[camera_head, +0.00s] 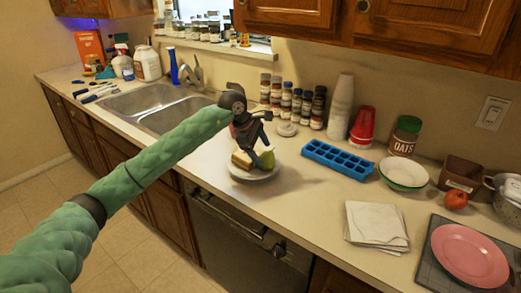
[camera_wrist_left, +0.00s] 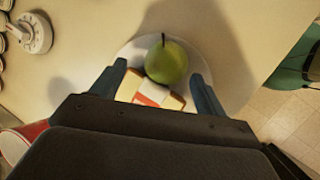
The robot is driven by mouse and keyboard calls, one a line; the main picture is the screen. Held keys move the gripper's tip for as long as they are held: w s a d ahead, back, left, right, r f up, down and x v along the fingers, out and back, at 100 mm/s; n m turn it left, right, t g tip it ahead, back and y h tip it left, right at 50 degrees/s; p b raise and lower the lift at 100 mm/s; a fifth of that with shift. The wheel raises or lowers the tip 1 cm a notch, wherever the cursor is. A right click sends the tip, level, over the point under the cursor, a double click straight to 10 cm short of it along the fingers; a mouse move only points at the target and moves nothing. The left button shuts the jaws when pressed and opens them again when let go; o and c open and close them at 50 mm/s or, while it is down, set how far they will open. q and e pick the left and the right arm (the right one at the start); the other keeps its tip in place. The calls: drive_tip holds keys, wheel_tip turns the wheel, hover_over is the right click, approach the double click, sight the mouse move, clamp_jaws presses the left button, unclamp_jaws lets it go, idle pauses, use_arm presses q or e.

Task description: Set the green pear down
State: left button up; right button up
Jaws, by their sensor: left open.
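The green pear (camera_head: 266,161) rests on a small white plate (camera_head: 254,178) on the counter, beside a sandwich (camera_head: 241,160). In the left wrist view the pear (camera_wrist_left: 166,62) stands with its stem up, on the plate (camera_wrist_left: 133,50), just beyond the sandwich (camera_wrist_left: 155,96). My left gripper (camera_wrist_left: 159,70) is open above the plate, its fingers spread to either side of the pear and sandwich with gaps between. In the head view the gripper (camera_head: 256,152) partly hides the sandwich and pear. My right gripper is not in view.
A white timer (camera_head: 287,129) and several spice jars (camera_head: 296,103) stand behind the plate. A blue ice tray (camera_head: 337,159) lies to the right, the sink (camera_head: 150,103) to the left. White napkins (camera_head: 376,226) and a pink plate (camera_head: 469,256) are further right. Counter between plate and napkins is clear.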

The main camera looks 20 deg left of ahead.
use_arm(q)
drive_tip(key=shift+r, duration=0.15)
drive_tip(key=shift+a+r, duration=0.15)
drive_tip(key=shift+r, duration=0.05)
drive_tip(key=b+v, duration=0.1)
drive_tip(key=v, duration=0.4)
drive_tip(key=shift+s+a+b, duration=0.1)
drive_tip(key=shift+b, duration=0.3)
drive_tip(key=b+v, duration=0.1)
drive_tip(key=v, duration=0.5)
drive_tip(key=shift+r, duration=0.15)
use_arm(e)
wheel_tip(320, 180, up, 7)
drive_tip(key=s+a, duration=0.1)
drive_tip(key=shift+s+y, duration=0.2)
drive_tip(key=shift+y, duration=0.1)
